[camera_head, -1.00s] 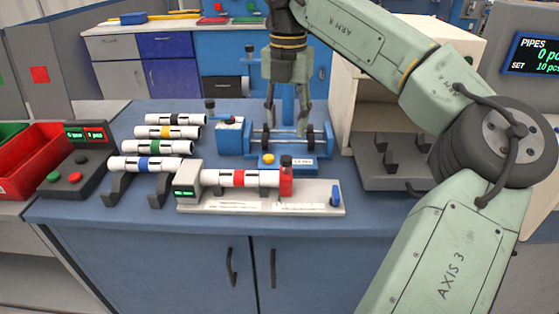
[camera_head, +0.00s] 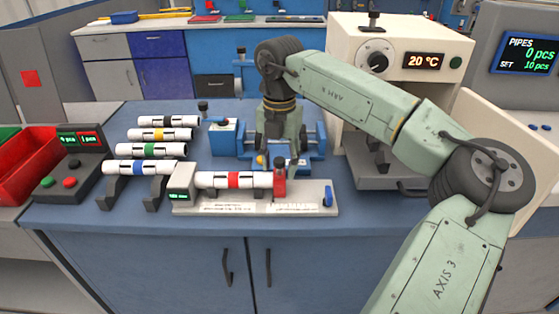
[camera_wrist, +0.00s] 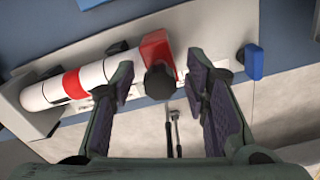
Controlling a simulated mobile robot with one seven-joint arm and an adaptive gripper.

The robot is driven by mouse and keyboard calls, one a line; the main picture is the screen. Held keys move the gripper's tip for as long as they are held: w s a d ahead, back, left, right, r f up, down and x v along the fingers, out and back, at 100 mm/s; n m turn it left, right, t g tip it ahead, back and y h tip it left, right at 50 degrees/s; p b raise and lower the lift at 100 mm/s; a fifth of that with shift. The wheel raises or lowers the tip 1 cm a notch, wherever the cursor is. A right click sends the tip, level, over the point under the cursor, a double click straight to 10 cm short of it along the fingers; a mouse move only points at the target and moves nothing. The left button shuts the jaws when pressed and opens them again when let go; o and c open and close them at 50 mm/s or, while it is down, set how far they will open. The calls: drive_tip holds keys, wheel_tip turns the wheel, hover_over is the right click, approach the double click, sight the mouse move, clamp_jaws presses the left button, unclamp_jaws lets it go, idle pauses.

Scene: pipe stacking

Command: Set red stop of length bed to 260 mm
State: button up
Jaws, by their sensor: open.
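The length bed (camera_head: 314,194) is a grey plate with a printed scale along its front edge; the scale's numbers are too small to read. A white pipe with a red band (camera_head: 208,180) lies along it, and it also shows in the wrist view (camera_wrist: 92,75). The red stop (camera_head: 280,180) stands at the pipe's right end, topped by a black knob. In the wrist view the red stop (camera_wrist: 157,47) and its knob (camera_wrist: 159,83) lie between my two fingers. My gripper (camera_wrist: 160,85) is open above the stop, fingers on either side, holding nothing.
A blue lever (camera_head: 328,196) sits at the bed's right end, and a small green display (camera_head: 181,196) at its left. Several banded pipes lie on a rack (camera_head: 107,191) to the left. A blue fixture (camera_head: 225,140) stands behind the bed, an oven-like cabinet (camera_head: 400,35) at back right.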

drive_tip(key=shift+c, duration=0.2)
clamp_jaws()
idle(0.6)
